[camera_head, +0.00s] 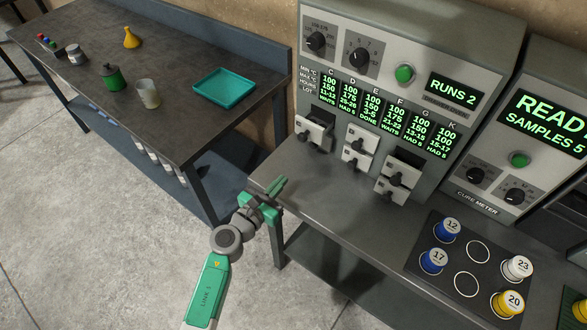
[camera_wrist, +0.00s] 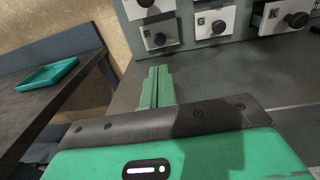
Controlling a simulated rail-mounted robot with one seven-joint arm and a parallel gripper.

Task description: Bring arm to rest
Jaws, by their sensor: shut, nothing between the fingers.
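My gripper (camera_head: 277,187) is at the left front corner of the grey bench with the machines, with its green fingers pointing toward the bench. In the wrist view the two green fingers (camera_wrist: 157,87) lie side by side, shut with nothing between them. My arm reaches up from the lower middle of the head view. The fingers appear near the bench top (camera_head: 330,178); whether they touch it I cannot tell.
A dark mat (camera_head: 443,262) holds numbered samples. A left table (camera_head: 180,110) holds a teal tray (camera_head: 225,87), beaker (camera_head: 148,94) and bottles. Floor in front is clear.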

